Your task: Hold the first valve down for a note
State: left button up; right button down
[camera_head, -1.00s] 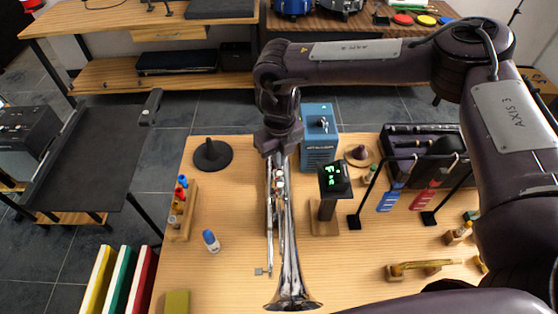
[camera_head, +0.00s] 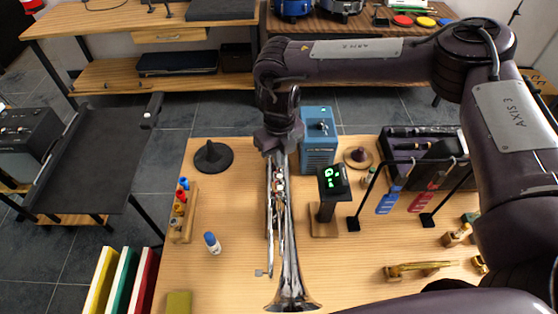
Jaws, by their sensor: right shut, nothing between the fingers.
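A silver trumpet (camera_head: 285,240) lies lengthwise on the wooden table (camera_head: 235,260), its bell toward me at the bottom and its valve section (camera_head: 278,175) farther away. My right gripper (camera_head: 277,150) points down at the far end of the valve section, shut and empty. It hides the far end of the trumpet, and I cannot tell whether the fingertips touch a valve or how far the valve is pressed. A small tuner display (camera_head: 333,180) on a wooden-based stand shows green characters that look like a G. My left gripper is not in view.
A black cone stand (camera_head: 213,157), a rack of coloured pieces (camera_head: 183,210) and a blue-capped bottle (camera_head: 212,243) are left.

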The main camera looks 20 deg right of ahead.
jog(key=shift+r+p, duration=1.75)
jog(key=shift+r, duration=0.95)
jog(key=shift+f, duration=0.1)
